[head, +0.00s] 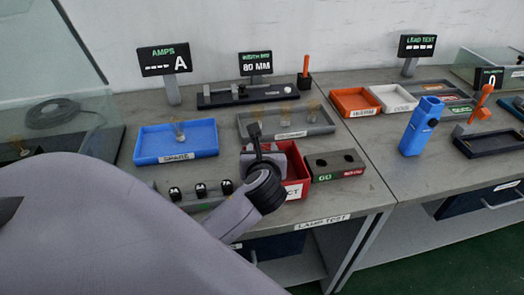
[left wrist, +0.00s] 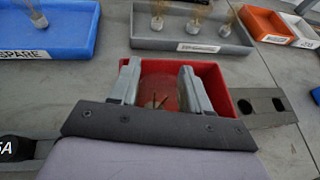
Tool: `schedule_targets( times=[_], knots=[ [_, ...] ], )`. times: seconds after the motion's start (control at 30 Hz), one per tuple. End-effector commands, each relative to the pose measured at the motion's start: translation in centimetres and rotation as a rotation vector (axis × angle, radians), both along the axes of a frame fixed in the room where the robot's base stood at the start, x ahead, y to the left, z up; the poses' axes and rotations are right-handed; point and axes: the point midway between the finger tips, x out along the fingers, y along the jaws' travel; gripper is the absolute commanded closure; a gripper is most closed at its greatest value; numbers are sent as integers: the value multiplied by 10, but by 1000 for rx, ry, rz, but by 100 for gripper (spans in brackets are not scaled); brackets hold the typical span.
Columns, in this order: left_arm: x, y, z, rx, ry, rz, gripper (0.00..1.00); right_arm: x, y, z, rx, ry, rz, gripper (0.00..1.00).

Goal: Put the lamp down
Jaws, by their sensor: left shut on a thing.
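My left gripper (head: 266,150) reaches over the red bin (head: 297,172), whose label is partly hidden and ends in "CT". In the left wrist view its two fingers (left wrist: 160,88) point into the red bin (left wrist: 222,84). The gripper is shut on a lamp (left wrist: 157,101), seen faintly between the fingers as a clear body with thin wires. I cannot tell whether the lamp touches the bin floor. In the head view the gripper hides the lamp. My right gripper is not in view.
A blue SPARE tray (head: 150,148) holds one lamp. A grey tray (head: 313,128) behind the bin holds several lamps. A grey GO/NO-GO block (head: 348,160) with two holes stands right of the bin. A low block with black knobs (head: 200,189) is left of it.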

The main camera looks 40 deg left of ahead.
Motion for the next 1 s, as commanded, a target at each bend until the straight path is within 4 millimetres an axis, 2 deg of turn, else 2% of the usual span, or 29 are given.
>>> schedule_targets(
  times=[0.47, 0.5, 0.83, 1.0],
  knots=[
    [-1, 0, -14, 0, 8, -1, 82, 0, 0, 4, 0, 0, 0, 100],
    [-1, 0, -15, 0, 9, -1, 43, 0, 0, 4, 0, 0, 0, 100],
    [-2, -1, -18, -3, 17, -3, 41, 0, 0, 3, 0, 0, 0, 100],
    [-3, -3, -5, -6, 15, -3, 41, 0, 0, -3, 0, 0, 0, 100]
  ],
)
